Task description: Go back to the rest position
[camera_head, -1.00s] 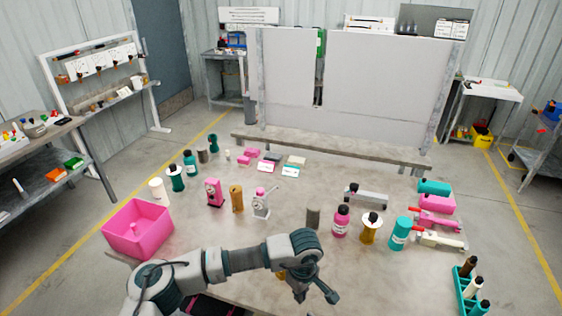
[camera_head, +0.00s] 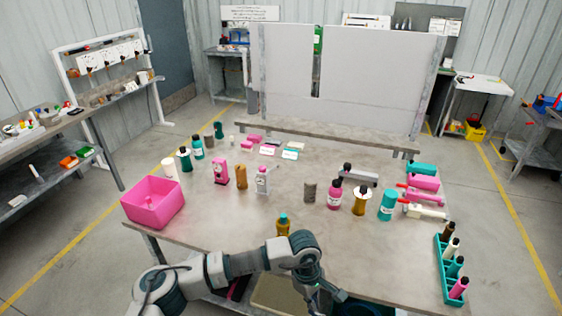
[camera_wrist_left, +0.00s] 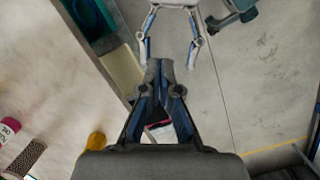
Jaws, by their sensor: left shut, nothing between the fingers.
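My left gripper (camera_head: 325,302) is at the bottom of the head view, just off the table's front edge. In the left wrist view its fingers (camera_wrist_left: 160,72) meet with nothing between them. A second gripper, which looks like my right one (camera_wrist_left: 170,48), shows at the top of the wrist view with its fingers apart. It does not show in the head view. The worktable (camera_head: 205,245) lies beyond my left arm. An amber bottle with a teal cap (camera_head: 283,227) stands near the front edge, close to the arm; its lower part is hidden.
A pink bin (camera_head: 153,205) stands at the table's left front corner. Several bottles, including a pink one (camera_head: 334,194), stand mid-table. A teal rack (camera_head: 452,275) with tubes is at the right front corner. Below the edge is a beige box (camera_head: 280,297); bare floor (camera_wrist_left: 250,75) lies beyond.

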